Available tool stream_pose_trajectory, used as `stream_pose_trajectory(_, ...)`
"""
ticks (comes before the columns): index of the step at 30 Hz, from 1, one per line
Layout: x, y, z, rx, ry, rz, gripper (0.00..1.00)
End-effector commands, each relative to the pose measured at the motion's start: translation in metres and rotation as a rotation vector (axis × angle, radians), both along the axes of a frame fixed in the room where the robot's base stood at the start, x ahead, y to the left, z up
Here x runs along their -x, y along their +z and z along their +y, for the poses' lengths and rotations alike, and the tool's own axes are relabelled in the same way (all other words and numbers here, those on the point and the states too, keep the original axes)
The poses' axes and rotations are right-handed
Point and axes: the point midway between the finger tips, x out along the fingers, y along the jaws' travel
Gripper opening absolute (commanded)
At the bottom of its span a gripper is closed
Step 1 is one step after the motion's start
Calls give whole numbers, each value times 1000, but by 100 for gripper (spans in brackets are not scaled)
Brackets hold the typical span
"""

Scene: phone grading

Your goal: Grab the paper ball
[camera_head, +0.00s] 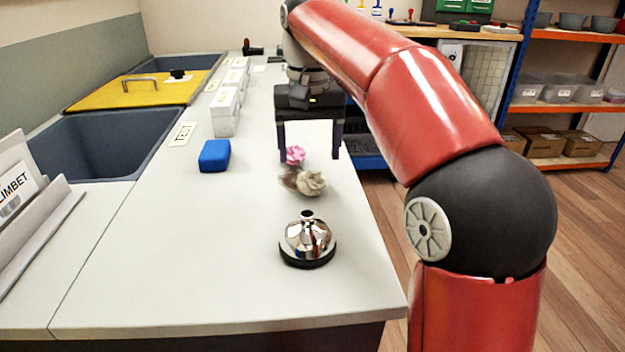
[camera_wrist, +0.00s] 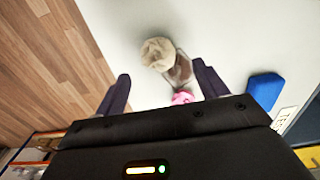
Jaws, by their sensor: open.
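A beige crumpled ball (camera_head: 311,183), which looks like paper, lies on the grey counter; it also shows in the wrist view (camera_wrist: 157,53). A brownish, shiny crumpled piece (camera_head: 289,179) lies against or close beside it. A smaller pink crumpled piece (camera_head: 294,155) lies just behind them and shows in the wrist view (camera_wrist: 181,97), partly hidden by my gripper. My gripper (camera_head: 309,156) points down with its fingers apart and nothing held. The pink piece is near its left finger in the head view. The beige ball is nearer the head camera than the fingers.
A silver bell (camera_head: 307,240) stands in front of the crumpled pieces. A blue block (camera_head: 214,155) lies to the left, with white boxes (camera_head: 225,112) behind it. Sunken bins (camera_head: 100,145) line the left side. The counter's right edge is close to my gripper.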

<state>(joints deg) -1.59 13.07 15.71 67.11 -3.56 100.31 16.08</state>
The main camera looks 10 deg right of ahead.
Motion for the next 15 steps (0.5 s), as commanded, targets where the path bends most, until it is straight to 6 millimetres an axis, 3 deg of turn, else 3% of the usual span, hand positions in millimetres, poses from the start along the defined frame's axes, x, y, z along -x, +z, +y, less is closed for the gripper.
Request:
stream_pose_trajectory(9,2,-46,-4,0,-1,1,72)
stream_pose_trajectory(15,2,-59,-4,0,0,0,72)
